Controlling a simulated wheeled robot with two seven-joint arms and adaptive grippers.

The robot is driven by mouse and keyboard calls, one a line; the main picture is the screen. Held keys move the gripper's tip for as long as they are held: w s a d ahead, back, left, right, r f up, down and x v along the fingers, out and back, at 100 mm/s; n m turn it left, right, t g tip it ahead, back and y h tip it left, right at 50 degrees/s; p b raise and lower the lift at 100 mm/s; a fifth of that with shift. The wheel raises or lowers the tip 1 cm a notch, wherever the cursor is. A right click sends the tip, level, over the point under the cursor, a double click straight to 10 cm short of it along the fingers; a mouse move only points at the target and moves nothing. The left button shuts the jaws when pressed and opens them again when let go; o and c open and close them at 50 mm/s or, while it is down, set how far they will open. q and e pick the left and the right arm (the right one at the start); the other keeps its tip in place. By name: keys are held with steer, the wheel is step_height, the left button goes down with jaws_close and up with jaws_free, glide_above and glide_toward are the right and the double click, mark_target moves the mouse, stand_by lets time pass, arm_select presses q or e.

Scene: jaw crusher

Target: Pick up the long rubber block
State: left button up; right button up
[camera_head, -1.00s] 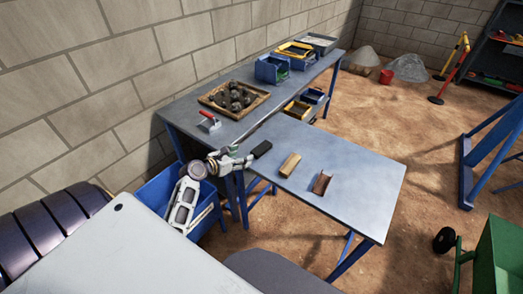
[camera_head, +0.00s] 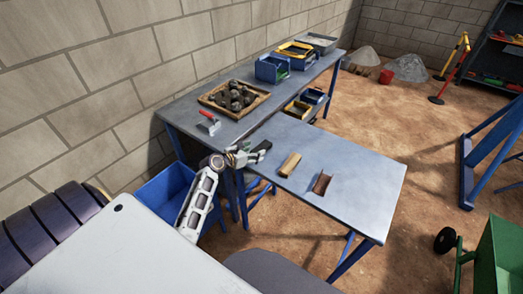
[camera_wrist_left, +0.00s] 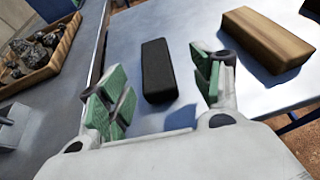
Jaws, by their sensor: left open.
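The long rubber block is a black bar (camera_head: 265,145) lying on the near grey table (camera_head: 345,180), at its far left end. In the left wrist view the black block (camera_wrist_left: 158,68) lies lengthwise ahead, between the two green-padded fingers. My left gripper (camera_head: 253,156) is open and empty, just short of the block and partly covering it in the head view. The fingers (camera_wrist_left: 160,88) stand apart on either side of the block's near end, with gaps showing on both sides. My right gripper is not in view.
A wooden block (camera_head: 289,164) and a brown angled piece (camera_head: 321,184) lie to the right on the same table. A tray of dark rocks (camera_head: 210,99) and a red-handled tool (camera_head: 208,123) are on the longer bench behind. A blue bin (camera_head: 160,192) stands below left.

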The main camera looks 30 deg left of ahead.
mark_target(261, 147)
arm_select(q)
steer(key=shift+w, duration=0.25)
steer(key=shift+a+x, duration=0.15)
steer(key=shift+x, duration=0.6)
steer(key=shift+a+x, duration=0.2)
steer(key=shift+x, duration=1.7)
steer(key=shift+c, duration=0.2)
steer(key=c, duration=1.2)
